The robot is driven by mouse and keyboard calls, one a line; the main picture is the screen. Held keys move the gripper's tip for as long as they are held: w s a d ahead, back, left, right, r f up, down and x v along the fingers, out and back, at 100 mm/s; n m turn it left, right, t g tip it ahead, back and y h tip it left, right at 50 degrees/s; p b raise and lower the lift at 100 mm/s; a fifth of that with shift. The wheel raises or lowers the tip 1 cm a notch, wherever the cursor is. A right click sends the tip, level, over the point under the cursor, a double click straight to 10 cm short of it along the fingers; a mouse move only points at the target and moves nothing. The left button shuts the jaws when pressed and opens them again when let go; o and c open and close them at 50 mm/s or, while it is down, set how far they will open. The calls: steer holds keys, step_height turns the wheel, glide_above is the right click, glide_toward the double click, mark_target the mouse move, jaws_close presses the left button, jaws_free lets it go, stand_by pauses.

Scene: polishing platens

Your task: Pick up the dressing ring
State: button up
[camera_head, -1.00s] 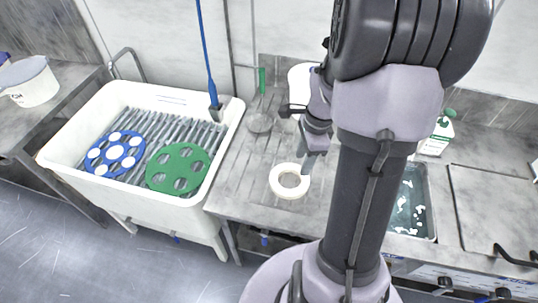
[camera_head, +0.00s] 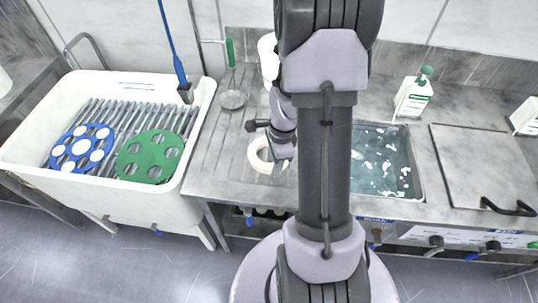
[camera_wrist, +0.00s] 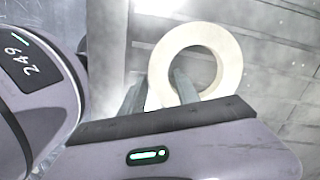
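The dressing ring, a thick cream-white ring (camera_head: 256,158), lies on the metal bench in the head view, its right part hidden behind my gripper (camera_head: 284,155). In the wrist view the ring (camera_wrist: 234,55) shows nearly whole, with an open hole. My gripper (camera_wrist: 159,92) has its two grey fingers apart at the ring's near-left wall. One finger is outside the rim and the other shows over the hole. I cannot tell whether the fingers touch the wall.
A white sink (camera_head: 206,95) at left holds a blue holed disc (camera_head: 70,161) and a green one (camera_head: 137,166). A strainer (camera_head: 233,99) and a white container (camera_head: 267,58) stand behind the ring. To the right are a water basin (camera_head: 411,190), a bottle (camera_head: 413,97) and a flat lid (camera_head: 485,165).

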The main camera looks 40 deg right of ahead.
jaws_close()
stand_by(1.2)
